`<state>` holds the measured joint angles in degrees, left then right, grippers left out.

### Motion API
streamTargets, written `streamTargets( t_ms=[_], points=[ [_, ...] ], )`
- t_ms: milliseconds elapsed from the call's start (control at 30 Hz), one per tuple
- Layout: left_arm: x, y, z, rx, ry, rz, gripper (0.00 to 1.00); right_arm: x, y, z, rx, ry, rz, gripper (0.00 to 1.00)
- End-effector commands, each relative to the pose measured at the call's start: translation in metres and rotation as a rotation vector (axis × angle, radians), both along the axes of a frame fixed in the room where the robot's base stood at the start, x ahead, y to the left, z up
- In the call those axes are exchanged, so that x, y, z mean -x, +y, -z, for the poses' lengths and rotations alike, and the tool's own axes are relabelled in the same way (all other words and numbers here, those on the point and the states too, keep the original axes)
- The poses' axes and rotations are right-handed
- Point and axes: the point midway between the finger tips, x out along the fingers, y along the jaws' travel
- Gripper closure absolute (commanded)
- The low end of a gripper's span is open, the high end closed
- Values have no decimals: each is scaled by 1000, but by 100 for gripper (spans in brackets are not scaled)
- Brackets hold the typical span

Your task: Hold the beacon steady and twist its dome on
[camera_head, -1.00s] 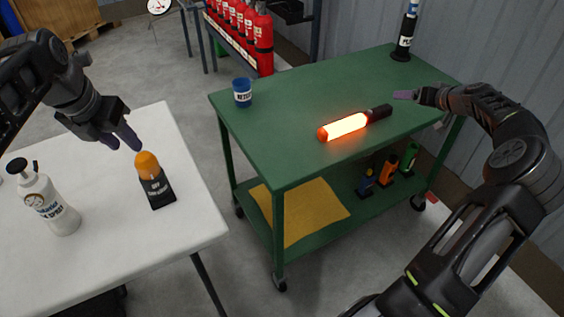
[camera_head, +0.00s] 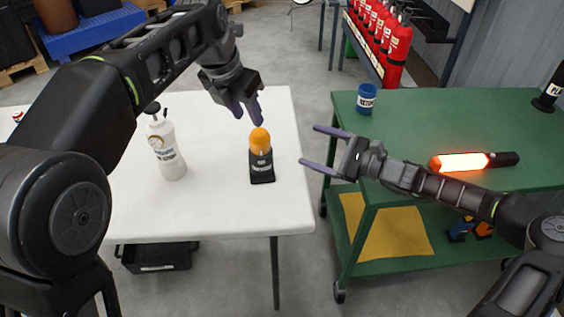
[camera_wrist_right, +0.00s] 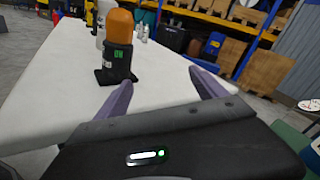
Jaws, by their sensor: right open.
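The beacon stands upright on the white table, with an orange dome (camera_head: 260,141) on top of a black base (camera_head: 262,168). In the right wrist view the dome (camera_wrist_right: 118,27) and base (camera_wrist_right: 116,62) show ahead, beyond my fingers. Whether the dome is seated or loose, I cannot tell. My left gripper (camera_head: 248,113) hangs just above and behind the dome, its fingers pointing down and apart with nothing between them. My right gripper (camera_head: 309,146) is open and empty at the table's right side, its fingers pointing at the beacon with a gap left.
Red extinguishers (camera_head: 397,50) stand behind.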

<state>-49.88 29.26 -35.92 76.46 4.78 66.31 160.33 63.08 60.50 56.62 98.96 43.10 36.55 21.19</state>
Motion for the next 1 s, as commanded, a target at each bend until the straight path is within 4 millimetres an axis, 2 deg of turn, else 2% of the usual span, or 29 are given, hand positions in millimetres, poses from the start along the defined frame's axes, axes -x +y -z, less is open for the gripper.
streamTargets(
  t_ms=[33, 100, 200, 300, 767, 1000],
  points=[
    [0, 0, 0, 0, 0, 0, 64, 8, 27, 4, -65, 86, -36, 19],
    [0, 0, 0, 0, 0, 0, 64, 18, 54, 7, -138, 194, -73, 19],
    [0, 0, 0, 0, 0, 0, 64, 29, 81, 11, -208, 310, -109, 19],
    [0, 0, 0, 0, 0, 0, 64, 35, 95, 12, -243, 375, -130, 19],
    [0, 0, 0, 0, 0, 0, 64, 37, 101, 13, -256, 398, -136, 19],
    [0, 0, 0, 0, 0, 0, 64, 28, 122, 13, -256, 398, -137, 19]
  ],
)
